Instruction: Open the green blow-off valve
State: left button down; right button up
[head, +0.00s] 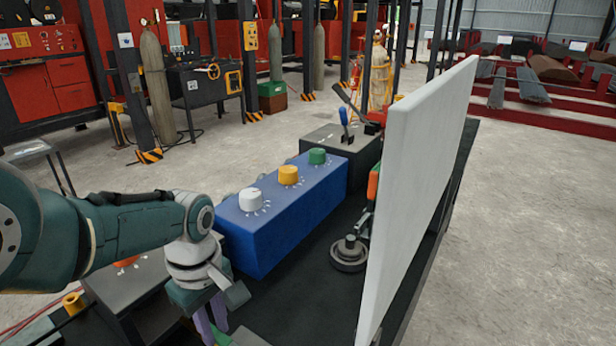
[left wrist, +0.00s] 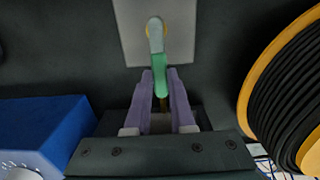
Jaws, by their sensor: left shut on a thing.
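The green blow-off valve shows in the left wrist view as a green handle (left wrist: 160,70) with a paler upper end at a small yellow ring. It stands before a light grey plate (left wrist: 130,40). My left gripper (left wrist: 160,88) has its two purple fingers shut on the handle's lower end, one finger on each side. My right gripper is not in view.
A blue box (head: 300,222) with white, yellow and green knobs stands right of my left gripper. A pale upright panel (head: 418,185) stands farther right. A black box with a blue-handled lever (head: 344,120) is behind. A yellow-rimmed black reel (left wrist: 290,95) is close at the right in the wrist view.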

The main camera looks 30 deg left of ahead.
aim_at(216, 336)
pick_arm(q)
jog(key=c, duration=0.8)
grip_release()
jog(key=shift+o, duration=0.2)
notch_tip(216, 336, up, 10)
jog(key=p, duration=0.7)
